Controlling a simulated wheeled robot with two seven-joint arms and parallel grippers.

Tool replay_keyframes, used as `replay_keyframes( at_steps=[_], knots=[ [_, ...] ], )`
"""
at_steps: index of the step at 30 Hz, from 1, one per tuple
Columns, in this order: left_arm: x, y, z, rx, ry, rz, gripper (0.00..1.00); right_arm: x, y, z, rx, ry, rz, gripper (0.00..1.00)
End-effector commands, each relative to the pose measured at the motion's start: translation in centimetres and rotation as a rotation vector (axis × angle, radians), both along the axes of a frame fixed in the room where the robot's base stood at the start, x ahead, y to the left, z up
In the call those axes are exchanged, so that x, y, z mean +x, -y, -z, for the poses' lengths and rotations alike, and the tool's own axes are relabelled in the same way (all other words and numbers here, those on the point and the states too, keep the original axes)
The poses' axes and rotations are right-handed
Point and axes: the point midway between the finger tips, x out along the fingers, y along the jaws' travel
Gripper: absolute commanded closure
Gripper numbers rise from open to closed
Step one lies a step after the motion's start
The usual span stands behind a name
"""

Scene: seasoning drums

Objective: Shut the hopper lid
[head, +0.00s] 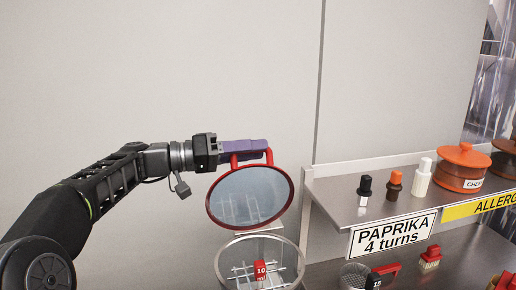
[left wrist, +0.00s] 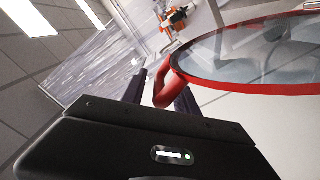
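The hopper lid (head: 250,194) is a clear round disc with a red rim, raised and tilted above the hopper (head: 226,262), a clear round container with an open top. The lid's red handle (head: 269,156) is at its upper edge. My left gripper (head: 252,147) is at this handle. In the left wrist view, the handle (left wrist: 164,88) sits between the two dark fingers, with a narrow gap showing beside one finger, so the gripper looks open around it. The lid's rim (left wrist: 255,88) fills the upper right there. My right gripper is not in view.
A red "10 ml" block (head: 261,270) shows at the hopper. A metal shelf (head: 325,190) at right holds shakers and an orange pot (head: 461,168). A "PAPRIKA 4 turns" sign (head: 392,233) hangs at its front. The wall behind my arm is bare.

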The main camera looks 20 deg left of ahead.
Motion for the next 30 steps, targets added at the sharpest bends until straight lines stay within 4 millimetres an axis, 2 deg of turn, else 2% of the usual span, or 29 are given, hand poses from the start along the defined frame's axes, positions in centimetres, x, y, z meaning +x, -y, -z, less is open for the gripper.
replay_keyframes(
  at_steps=[2, 15, 30],
  knots=[
    [0.0, 0.0, 0.01, 0.0, 0.0, 0.0, 0.64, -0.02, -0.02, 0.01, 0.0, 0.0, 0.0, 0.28],
    [0.0, 0.01, -0.04, 0.0, 0.0, 0.0, 1.0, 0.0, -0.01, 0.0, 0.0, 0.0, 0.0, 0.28],
    [0.0, -0.02, -0.09, 0.001, 0.001, -0.001, 1.0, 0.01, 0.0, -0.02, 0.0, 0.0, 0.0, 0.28]
  ],
)
